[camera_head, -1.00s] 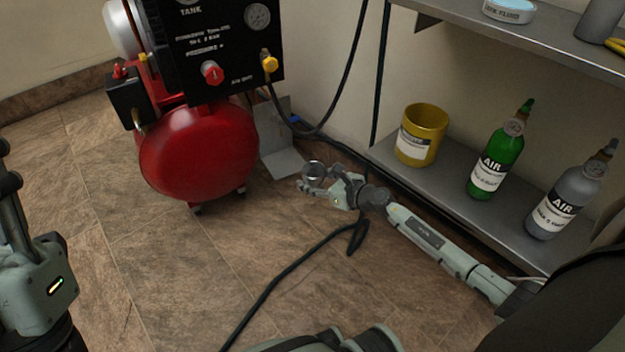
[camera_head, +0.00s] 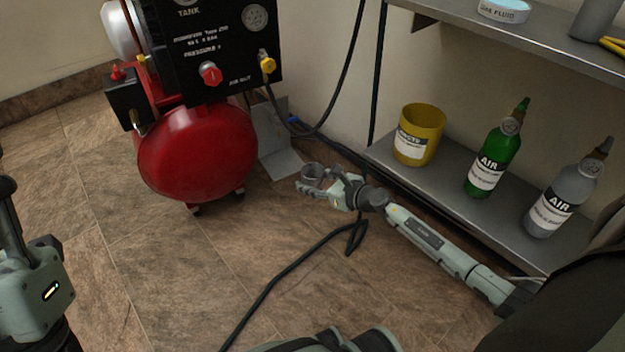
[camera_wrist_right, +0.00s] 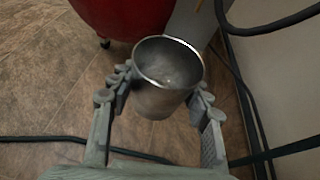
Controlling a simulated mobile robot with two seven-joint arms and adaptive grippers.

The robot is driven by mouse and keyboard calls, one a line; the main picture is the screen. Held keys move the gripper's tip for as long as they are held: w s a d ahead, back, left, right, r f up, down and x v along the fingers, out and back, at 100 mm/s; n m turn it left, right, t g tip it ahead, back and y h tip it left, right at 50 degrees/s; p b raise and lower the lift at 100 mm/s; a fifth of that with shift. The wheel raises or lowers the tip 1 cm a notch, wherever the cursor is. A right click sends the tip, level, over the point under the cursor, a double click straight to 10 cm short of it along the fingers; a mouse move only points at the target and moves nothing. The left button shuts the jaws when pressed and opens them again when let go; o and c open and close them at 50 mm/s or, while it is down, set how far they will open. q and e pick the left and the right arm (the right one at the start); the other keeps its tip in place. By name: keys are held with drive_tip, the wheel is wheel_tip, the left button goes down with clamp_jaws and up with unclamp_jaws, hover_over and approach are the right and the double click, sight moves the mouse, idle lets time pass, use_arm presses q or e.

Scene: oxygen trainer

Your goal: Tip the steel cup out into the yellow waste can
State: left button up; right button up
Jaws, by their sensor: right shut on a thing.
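The steel cup (camera_head: 313,171) is held in my right gripper (camera_head: 322,184), to the left of the shelf. In the right wrist view the cup (camera_wrist_right: 165,88) stands between the two fingers of the gripper (camera_wrist_right: 158,95), with its open rim towards the camera. Something grey shows inside it, but I cannot tell what. The yellow waste can (camera_head: 418,135) stands upright on the lower shelf, up and to the right of the cup and apart from it. Part of my left arm shows at the left edge; its fingers are not visible.
A green air bottle (camera_head: 492,155) and a grey air bottle (camera_head: 566,190) stand right of the can on the lower shelf (camera_head: 450,185). The upper shelf (camera_head: 545,45) hangs above. A red compressor tank (camera_head: 197,150) stands left of the cup. A black hose (camera_head: 290,268) crosses the floor.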

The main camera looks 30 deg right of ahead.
sight(312, 164)
drive_tip(key=shift+r, duration=0.1)
idle(0.4)
wheel_tip(312, 164, up, 6)
drive_tip(key=p, duration=0.6)
